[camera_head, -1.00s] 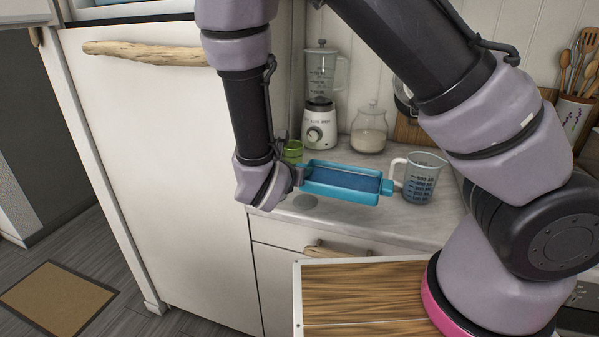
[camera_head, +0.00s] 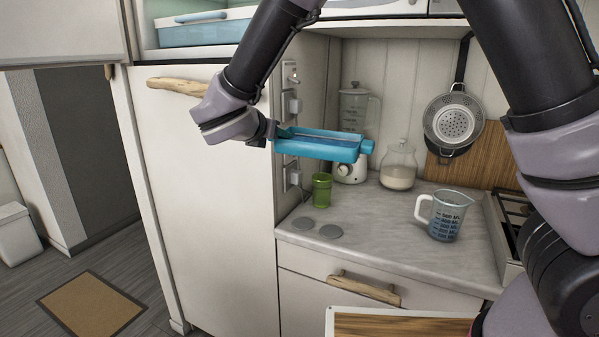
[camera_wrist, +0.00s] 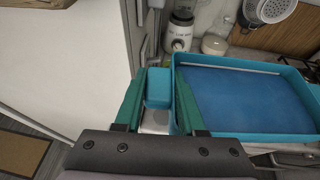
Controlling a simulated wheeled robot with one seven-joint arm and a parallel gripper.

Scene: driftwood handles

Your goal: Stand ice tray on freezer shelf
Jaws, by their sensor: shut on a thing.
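The blue ice tray (camera_head: 325,146) is in the air in front of the tall white cabinet, above the counter. It looks close to level in the head view. My gripper (camera_head: 279,132) is shut on the tray's left end tab. The wrist view shows the tray (camera_wrist: 276,133) with a flat blue fill, and the tab between the two green fingers of my gripper (camera_wrist: 158,85). The open freezer compartment (camera_head: 150,32) is at the top, above and left of the tray. A pale blue bin (camera_head: 200,32) sits inside; the compartment's upper part is cut off.
A white door panel (camera_head: 60,32) stands open at upper left. A driftwood handle (camera_head: 178,86) juts from the lower door. The counter (camera_head: 375,225) holds a green cup (camera_head: 321,190), a measuring jug (camera_head: 446,215), a glass jar (camera_head: 398,167) and a blender (camera_head: 354,125).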

